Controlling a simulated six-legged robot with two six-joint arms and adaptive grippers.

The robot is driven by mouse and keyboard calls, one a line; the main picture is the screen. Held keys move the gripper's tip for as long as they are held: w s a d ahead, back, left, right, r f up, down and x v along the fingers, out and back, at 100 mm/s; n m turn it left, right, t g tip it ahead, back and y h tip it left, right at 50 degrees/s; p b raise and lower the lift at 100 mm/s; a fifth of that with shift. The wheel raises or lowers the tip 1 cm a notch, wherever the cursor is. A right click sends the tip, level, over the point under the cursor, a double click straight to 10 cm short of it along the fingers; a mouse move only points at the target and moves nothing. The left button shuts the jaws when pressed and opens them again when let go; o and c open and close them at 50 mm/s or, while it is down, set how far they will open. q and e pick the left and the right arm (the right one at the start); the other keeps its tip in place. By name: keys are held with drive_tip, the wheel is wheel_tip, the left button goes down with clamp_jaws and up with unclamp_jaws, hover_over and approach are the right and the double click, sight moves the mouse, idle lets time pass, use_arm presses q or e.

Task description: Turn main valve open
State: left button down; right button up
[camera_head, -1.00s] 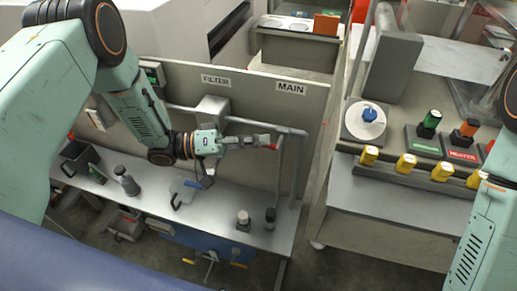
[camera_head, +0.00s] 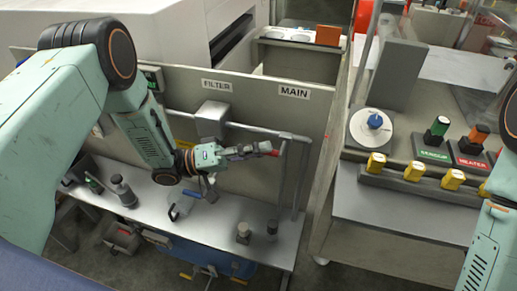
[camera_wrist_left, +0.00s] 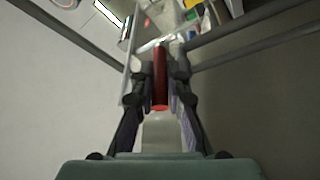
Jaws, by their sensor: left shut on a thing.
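The main valve's red handle (camera_wrist_left: 160,80) lies between the two fingers of my left gripper in the left wrist view. My left gripper (camera_head: 262,149) is shut on it, and the red tip shows just past the fingers in the head view. The gripper is in front of the panel, below the MAIN label (camera_head: 294,92), beside the grey pipe (camera_head: 262,130). The valve body is mostly hidden behind the gripper. My right gripper is out of view; only part of my right arm shows at the right edge.
A FILTER label (camera_head: 216,86) and a grey box (camera_head: 213,112) are to the left on the panel. A console (camera_head: 400,140) with buttons and yellow switches stands at the right.

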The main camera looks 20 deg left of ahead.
use_arm(q)
drive_tip(key=c, duration=1.3)
unclamp_jaws()
drive_tip(key=shift+c, duration=0.2)
drive_tip(key=v, duration=1.2)
